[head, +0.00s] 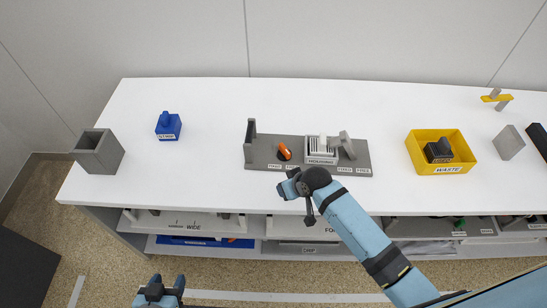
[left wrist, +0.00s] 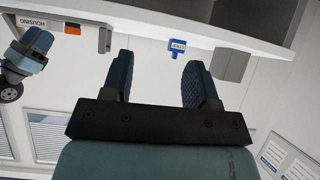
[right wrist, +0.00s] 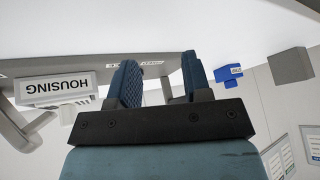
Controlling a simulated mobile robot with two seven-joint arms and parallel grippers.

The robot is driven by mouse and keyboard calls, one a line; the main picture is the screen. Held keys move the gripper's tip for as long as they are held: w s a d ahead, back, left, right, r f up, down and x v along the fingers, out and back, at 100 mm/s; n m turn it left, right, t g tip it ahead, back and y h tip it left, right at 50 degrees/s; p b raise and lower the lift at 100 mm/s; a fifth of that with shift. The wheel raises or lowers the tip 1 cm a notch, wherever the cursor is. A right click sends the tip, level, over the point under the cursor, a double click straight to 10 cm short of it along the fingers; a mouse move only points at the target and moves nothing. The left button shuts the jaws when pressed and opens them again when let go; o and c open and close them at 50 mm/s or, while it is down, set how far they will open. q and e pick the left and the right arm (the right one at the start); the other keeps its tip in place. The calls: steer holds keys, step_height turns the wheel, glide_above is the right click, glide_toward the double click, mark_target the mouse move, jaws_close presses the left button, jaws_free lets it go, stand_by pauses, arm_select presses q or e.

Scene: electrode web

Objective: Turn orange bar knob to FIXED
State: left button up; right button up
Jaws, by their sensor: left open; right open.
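The orange bar knob (head: 285,151) sits on a dark round seat on the grey fixture (head: 262,153), left of the white housing part. Its bar slants from upper left to lower right. Small labels sit below it, too small to read surely. An orange patch, likely the knob, shows in the left wrist view (left wrist: 72,28). My right gripper (head: 289,187) is open and empty at the table's front edge, in front of the knob and apart from it. The knob does not show in the right wrist view. My left gripper (head: 160,292) is open and empty, low, off the table's front.
The block labelled HOUSING (head: 321,158) and a slanted grey plate (head: 347,145) stand right of the knob; a grey post (head: 251,132) stands left. Farther off are a blue block (head: 168,128), a grey open box (head: 99,152) and a yellow WASTE bin (head: 422,155).

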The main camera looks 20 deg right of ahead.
mark_target(283, 146)
steer(key=shift+g+h, duration=0.3)
steer(key=shift+g, duration=0.6)
steer(key=w+b, duration=0.1)
steer(key=w, duration=0.4)
steer(key=w+b, duration=0.1)
steer(key=w, duration=0.1)
steer(key=shift+w+d+r+b, duration=0.2)
steer(key=shift+w+r+b, duration=0.05)
steer(key=shift+r+b, duration=0.1)
steer(key=w+r, duration=0.1)
steer(key=w+g+b, duration=0.1)
steer(key=shift+w+d+r, duration=0.1)
steer(key=shift+w+r, duration=0.3)
steer(key=w+d+r+g+h+b, duration=0.2)
steer(key=w+r+g+b, duration=0.15)
steer(key=w+r, duration=0.45)
steer(key=shift+t, duration=0.25)
steer(key=f, duration=0.4)
steer(key=s+f+b, duration=0.1)
steer(key=f, duration=0.7)
steer(key=shift+s+d+f, duration=0.15)
steer(key=shift+s+f, duration=0.05)
steer(key=shift+s, duration=0.05)
jaws_close()
